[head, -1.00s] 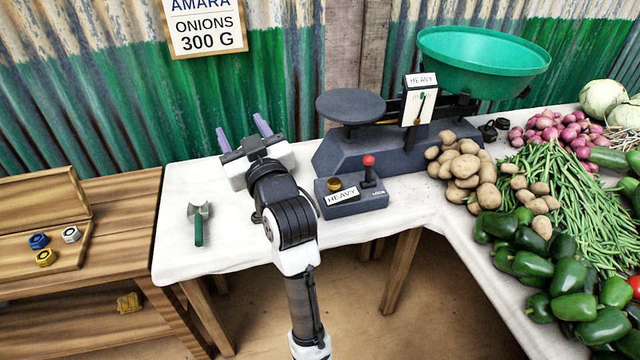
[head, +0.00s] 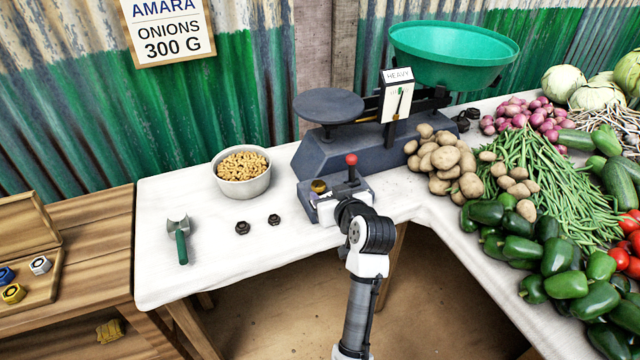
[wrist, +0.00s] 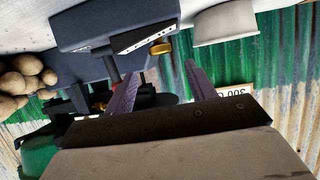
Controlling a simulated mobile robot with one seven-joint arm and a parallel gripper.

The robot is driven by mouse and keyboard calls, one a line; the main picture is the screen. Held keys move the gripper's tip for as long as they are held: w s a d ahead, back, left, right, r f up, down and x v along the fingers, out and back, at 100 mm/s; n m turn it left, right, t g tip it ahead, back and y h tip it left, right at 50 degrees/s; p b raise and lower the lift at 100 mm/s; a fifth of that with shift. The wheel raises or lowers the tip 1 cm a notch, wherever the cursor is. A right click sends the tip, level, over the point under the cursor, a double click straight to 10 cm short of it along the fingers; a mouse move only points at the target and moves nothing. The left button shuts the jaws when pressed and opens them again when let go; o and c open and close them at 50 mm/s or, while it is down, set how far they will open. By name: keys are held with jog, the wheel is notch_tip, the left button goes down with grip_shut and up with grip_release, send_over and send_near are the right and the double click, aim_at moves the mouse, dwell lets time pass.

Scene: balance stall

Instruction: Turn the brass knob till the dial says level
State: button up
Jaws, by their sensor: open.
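The small brass knob (head: 318,186) stands on the dark control box (head: 307,197), at the front of the balance. The knob also shows in the wrist view (wrist: 161,48), just beyond my fingertips and between their lines, apart from both. My gripper (wrist: 162,70) is open and empty. In the head view its white body covers the front of the box, its label and part of the top; its fingers are hidden there. The white dial (head: 396,104) has a dark pointer, and the sign above it (head: 398,75) reads HEAVY.
A red-tipped lever (head: 351,160) rises beside the knob. A bowl of peanuts (head: 242,175), two dark nuts (head: 258,224) and a green-handled tool (head: 180,240) lie to the left. Potatoes (head: 445,160) sit close on the right.

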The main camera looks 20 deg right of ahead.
aim_at(320, 185)
jog(key=x, duration=0.7)
jog(key=shift+w+p, duration=0.15)
jog(key=shift+p, duration=0.25)
jog(key=c, duration=1)
jog(key=shift+o, duration=0.2)
jog(key=shift+b, duration=0.3)
